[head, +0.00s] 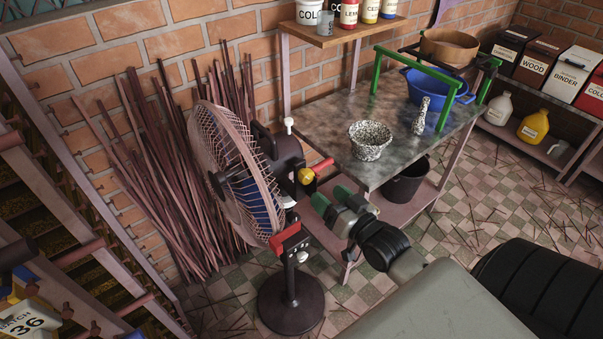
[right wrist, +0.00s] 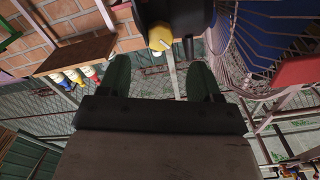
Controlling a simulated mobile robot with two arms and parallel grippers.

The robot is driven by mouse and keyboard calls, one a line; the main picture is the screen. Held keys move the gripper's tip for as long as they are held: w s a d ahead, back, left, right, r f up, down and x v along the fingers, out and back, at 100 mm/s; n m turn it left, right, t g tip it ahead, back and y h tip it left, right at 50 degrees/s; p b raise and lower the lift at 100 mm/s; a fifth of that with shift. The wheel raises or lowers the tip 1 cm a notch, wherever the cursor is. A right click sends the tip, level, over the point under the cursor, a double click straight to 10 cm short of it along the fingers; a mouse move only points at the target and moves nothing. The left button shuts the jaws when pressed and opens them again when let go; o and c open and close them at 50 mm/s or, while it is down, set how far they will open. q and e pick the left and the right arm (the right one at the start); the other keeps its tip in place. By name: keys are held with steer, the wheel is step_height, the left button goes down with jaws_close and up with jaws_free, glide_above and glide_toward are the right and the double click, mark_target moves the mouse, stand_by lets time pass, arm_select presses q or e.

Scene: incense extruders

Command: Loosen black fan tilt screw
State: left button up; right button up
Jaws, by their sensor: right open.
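The fan (head: 232,165) stands on a round black base (head: 291,305) in the head view, its pink cage facing left. Its black motor housing (head: 283,150) carries a yellow knob (head: 305,175), a red lever (head: 322,165) and a white knob (head: 289,122). I cannot surely pick out the black tilt screw among the dark parts below the housing. My right gripper (head: 333,204) is open and empty, just right of the fan's neck. In the right wrist view its green fingers (right wrist: 160,78) are apart, with the yellow knob (right wrist: 160,37) ahead between them.
A metal worktable (head: 335,148) with a speckled bowl (head: 370,140) stands behind my right gripper. Thin sticks (head: 165,170) lean on the brick wall behind the fan. Racks (head: 75,240) stand at the left. The tiled floor (head: 480,200) at the right has scattered sticks.

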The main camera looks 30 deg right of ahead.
mark_target(309, 179)
steer(key=w+p, duration=0.1)
steer(key=w, duration=0.6)
steer(key=shift+a, duration=0.2)
steer(key=shift+w, duration=0.6)
steer(key=shift+a, duration=0.1)
steer(key=c, duration=0.9)
